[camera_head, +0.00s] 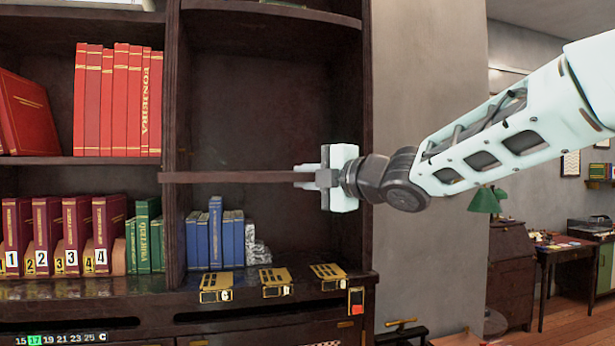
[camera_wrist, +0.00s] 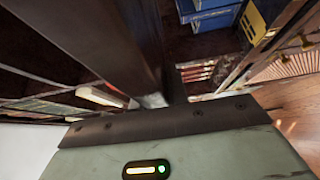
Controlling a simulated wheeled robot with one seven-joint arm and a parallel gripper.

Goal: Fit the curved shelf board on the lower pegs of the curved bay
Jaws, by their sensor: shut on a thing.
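The shelf board (camera_head: 225,177) is a thin dark brown plank, seen nearly edge-on and roughly level. My gripper (camera_head: 306,177) is shut on its right end. The board spans the front of the right-hand bay (camera_head: 265,110), above the blue books, and its left end overlaps the bay's left upright in the picture. I cannot tell whether it touches the upright. No pegs can be made out, and the board's curve does not show. In the wrist view, a dark plank-like surface (camera_wrist: 105,40) runs away from my gripper; it looks like the board.
Blue books (camera_head: 215,236) and a grey patterned block (camera_head: 258,252) stand in the bay below the board. Brass-coloured plates (camera_head: 277,282) lie on the ledge in front. The bay above the board is empty up to a higher shelf (camera_head: 270,12).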

